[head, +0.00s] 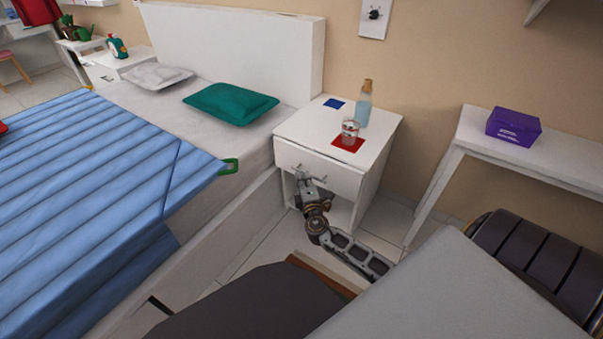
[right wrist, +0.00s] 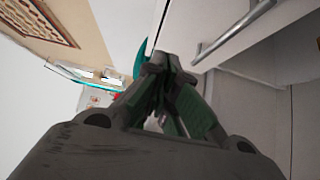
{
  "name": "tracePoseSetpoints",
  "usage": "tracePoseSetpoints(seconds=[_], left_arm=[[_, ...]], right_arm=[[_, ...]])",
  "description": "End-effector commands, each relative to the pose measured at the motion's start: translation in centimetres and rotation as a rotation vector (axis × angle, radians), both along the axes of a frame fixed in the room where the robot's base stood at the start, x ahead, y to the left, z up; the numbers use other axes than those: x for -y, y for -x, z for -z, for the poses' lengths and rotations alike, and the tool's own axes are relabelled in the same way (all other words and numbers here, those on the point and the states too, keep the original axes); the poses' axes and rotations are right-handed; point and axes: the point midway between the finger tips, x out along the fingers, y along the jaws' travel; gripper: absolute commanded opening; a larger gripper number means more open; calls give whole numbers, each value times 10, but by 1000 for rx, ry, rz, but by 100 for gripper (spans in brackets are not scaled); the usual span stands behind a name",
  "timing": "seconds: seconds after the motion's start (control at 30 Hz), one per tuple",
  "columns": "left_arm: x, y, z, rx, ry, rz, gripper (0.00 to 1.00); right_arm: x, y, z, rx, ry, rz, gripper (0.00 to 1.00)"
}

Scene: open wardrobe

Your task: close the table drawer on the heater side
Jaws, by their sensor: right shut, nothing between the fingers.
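The white bedside table (head: 381,137) stands against the wall beside the bed. Its drawer front (head: 335,176) faces me with a bar handle and looks nearly flush with the cabinet; I cannot tell if a small gap remains. My right gripper (head: 306,181) is shut and empty at the drawer front, by the handle, partly covering it. In the right wrist view the shut fingertips (right wrist: 164,62) are close to the edge of a white panel (right wrist: 205,25) with a metal handle (right wrist: 235,30); contact is unclear. My left gripper is not in view.
A bottle (head: 363,108) and a glass (head: 350,130) stand on the table top. The bed (head: 230,60) is at left. A white side table (head: 520,153) with a purple box (head: 513,127) is at right. A dark ribbed object (head: 540,262) is at lower right.

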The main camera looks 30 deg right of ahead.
Motion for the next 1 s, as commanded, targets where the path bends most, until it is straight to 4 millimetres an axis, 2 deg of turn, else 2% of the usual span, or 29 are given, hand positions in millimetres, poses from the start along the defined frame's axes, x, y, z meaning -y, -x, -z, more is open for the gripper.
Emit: tracePoseSetpoints(seconds=[0.3,0.63,0.67,0.8,1.0], left_arm=[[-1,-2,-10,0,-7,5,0],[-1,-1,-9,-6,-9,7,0],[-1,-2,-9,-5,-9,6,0],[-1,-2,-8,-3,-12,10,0],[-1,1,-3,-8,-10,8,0]], right_arm=[[-7,18,0,-1,1,1,0],[-8,19,0,0,0,1,0],[-8,19,0,0,0,1,1],[-8,21,4,-5,0,1,19],[-5,39,28,-49,10,-2,19]])
